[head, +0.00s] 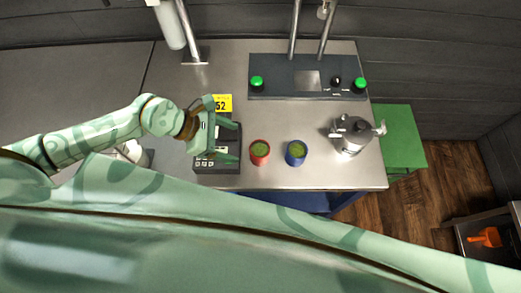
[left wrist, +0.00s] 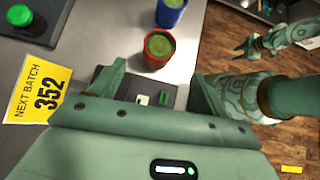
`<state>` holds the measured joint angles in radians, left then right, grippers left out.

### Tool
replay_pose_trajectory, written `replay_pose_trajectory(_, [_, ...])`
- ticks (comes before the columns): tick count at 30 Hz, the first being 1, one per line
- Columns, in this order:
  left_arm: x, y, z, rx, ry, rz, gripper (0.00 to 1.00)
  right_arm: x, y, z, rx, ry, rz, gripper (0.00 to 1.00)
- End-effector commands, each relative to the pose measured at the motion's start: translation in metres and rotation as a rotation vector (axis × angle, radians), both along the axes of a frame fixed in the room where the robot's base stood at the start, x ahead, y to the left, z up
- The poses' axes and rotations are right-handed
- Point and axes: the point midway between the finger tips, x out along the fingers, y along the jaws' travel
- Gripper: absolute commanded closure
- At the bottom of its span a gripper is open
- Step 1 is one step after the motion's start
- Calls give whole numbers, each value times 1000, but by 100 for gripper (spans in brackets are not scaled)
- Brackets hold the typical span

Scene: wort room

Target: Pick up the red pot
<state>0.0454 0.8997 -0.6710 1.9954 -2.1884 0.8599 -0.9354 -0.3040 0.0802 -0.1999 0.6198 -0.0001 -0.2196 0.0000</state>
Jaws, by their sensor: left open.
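The red pot (head: 260,156), a small cup-like vessel with green contents, stands upright on the steel counter. It also shows in the left wrist view (left wrist: 155,58), beyond the fingers. My left gripper (head: 238,142) is open and empty just left of the red pot, over a dark device; its fingers point toward the pot and look apart from it. The left wrist view shows both fingers (left wrist: 160,85) spread. My right gripper (left wrist: 258,44) appears small at the upper right of that view; its jaws are unclear. It is not seen in the head view.
A blue pot (head: 296,158) with green contents stands close right of the red one. A metal moka-style pot (head: 352,135) is farther right. Behind is a dark control panel (head: 285,92) with green buttons. A yellow sign (head: 223,101) stands behind the dark device (head: 216,167).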

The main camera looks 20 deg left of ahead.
Motion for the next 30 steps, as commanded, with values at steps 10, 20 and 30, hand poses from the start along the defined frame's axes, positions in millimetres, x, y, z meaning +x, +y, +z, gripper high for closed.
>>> replay_pose_trajectory(10, [17,-46,-47,-4,-1,1,24,1,-2,-2,-2,0,0,64])
replay_pose_trajectory(20, [30,-76,-74,-7,1,4,24,3,-1,-2,-2,-4,0,64])
replay_pose_trajectory(30, [33,-85,-84,-4,-1,2,24,3,-1,-3,-1,-3,1,64])
